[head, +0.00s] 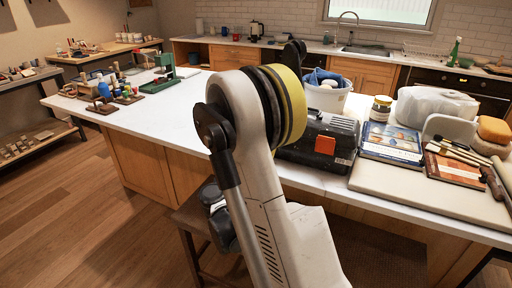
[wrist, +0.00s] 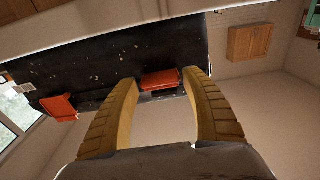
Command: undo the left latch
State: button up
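The black toolbox (head: 310,138) stands on the white worktop, partly behind my arm. Its right red latch (head: 325,145) shows in the head view; the left latch is hidden there by my arm. The wrist view looks upside down. In it the left red latch (wrist: 160,79) lies between the fingertips of my gripper (wrist: 162,80), and the right latch (wrist: 60,108) is at the picture's left. My gripper is open, its two ribbed tan fingers on either side of the left latch. I cannot tell whether the fingers touch it.
A white tub with blue cloth (head: 328,95) stands behind the toolbox. Books (head: 391,143) and a board with tools (head: 420,185) lie to its right. A stool (head: 200,225) stands below the front edge.

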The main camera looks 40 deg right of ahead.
jog(key=shift+o, duration=1.1)
notch_tip(320, 180, up, 10)
